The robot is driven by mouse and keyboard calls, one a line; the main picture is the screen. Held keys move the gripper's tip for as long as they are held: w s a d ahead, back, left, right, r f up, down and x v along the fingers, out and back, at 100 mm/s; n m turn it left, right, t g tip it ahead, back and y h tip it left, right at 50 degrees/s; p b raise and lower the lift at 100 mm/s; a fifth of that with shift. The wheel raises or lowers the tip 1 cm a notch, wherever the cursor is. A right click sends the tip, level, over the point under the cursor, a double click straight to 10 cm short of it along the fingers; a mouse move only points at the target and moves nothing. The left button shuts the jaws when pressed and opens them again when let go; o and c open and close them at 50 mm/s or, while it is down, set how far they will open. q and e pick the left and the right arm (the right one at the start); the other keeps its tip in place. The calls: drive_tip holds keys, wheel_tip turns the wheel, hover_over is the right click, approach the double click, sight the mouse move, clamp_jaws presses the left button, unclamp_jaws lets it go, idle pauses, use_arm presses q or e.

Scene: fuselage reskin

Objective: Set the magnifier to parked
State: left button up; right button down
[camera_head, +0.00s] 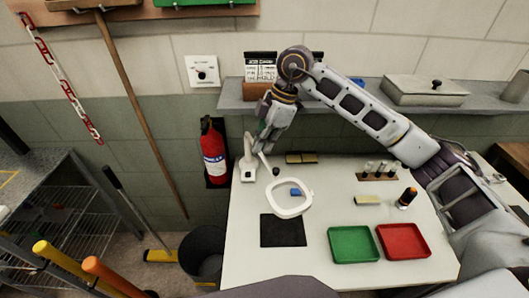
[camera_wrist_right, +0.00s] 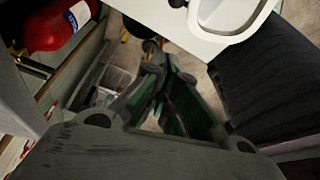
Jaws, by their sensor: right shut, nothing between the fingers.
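The magnifier is a white rounded ring frame (camera_head: 289,198) on a jointed white stand (camera_head: 248,164) at the table's back left. Its lens frame hangs over the table near a black mat (camera_head: 283,231), and a blue thing (camera_head: 296,192) shows through it. My right gripper (camera_head: 264,143) is shut and empty, pointing down just beside the stand's upper part; I cannot tell whether it touches it. In the right wrist view the shut fingers (camera_wrist_right: 160,92) hold nothing, and part of the white lens frame (camera_wrist_right: 238,30) shows at the top right. My left gripper is not in view.
A red fire extinguisher (camera_head: 213,154) hangs on the wall left of the stand. A green tray (camera_head: 353,245) and a red tray (camera_head: 403,241) lie at the table's front right. A grey shelf (camera_head: 350,97) runs behind my arm. A dark bin (camera_head: 204,252) stands left of the table.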

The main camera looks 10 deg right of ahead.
wheel_tip(320, 180, down, 9)
drive_tip(key=p, duration=0.2)
drive_tip(key=shift+d, duration=0.35)
idle(0.5)
drive_tip(key=shift+f, duration=0.1)
drive_tip(key=shift+d, duration=0.1)
drive_tip(key=w+d, duration=0.1)
drive_tip(key=d, duration=0.5)
drive_tip(key=shift+w+d, duration=0.25)
drive_tip(key=shift+d, duration=0.1)
idle(0.4)
